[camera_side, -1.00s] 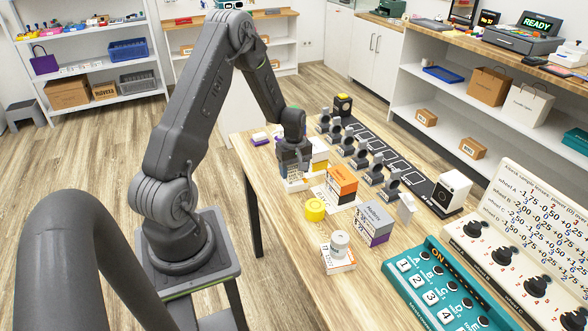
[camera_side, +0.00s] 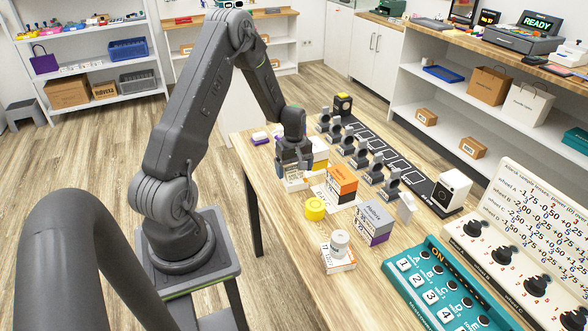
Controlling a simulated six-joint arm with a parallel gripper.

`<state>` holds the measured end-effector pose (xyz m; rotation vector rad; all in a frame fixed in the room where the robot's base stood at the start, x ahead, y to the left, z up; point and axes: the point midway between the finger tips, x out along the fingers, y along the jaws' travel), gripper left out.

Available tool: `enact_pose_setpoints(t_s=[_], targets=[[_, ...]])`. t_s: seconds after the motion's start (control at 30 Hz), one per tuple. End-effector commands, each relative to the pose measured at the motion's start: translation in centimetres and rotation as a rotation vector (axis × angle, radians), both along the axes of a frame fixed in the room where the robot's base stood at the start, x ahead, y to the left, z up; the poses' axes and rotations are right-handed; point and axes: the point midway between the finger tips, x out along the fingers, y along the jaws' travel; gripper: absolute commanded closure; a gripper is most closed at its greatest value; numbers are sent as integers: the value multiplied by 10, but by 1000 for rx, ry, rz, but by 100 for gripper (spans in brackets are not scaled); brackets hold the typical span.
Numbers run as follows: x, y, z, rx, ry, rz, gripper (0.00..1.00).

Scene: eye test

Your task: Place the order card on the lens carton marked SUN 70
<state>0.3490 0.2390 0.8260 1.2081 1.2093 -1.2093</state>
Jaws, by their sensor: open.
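My gripper (camera_side: 295,167) is open, pointing down just above or at a low white carton (camera_side: 294,184) near the table's left edge. Its fingers hide part of that carton, and I cannot tell whether they touch it. A white-and-yellow carton (camera_side: 320,151) stands right behind the gripper. An orange, black and white carton (camera_side: 342,183) stands to the right, and a grey and purple carton (camera_side: 376,222) nearer the camera. The marking SUN 70 is not legible on any of them. I cannot make out the order card for certain.
A yellow round tub (camera_side: 315,209) stands in front of the gripper. A white jar (camera_side: 340,241) sits on a flat white carton (camera_side: 338,260). Several dark-and-grey devices line a black mat (camera_side: 418,185) to the right. A teal numbered panel (camera_side: 432,290) fills the near right.

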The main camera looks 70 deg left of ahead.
Motion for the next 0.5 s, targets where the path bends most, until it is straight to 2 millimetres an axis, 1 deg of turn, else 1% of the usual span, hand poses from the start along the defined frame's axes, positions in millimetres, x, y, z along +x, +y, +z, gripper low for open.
enact_pose_setpoints(t_s=[0.17,0.4,0.5], targets=[[1,1,30,5,-5,0,12],[1,1,81,5,-5,0,12],[1,0,97,3,-4,0,12]])
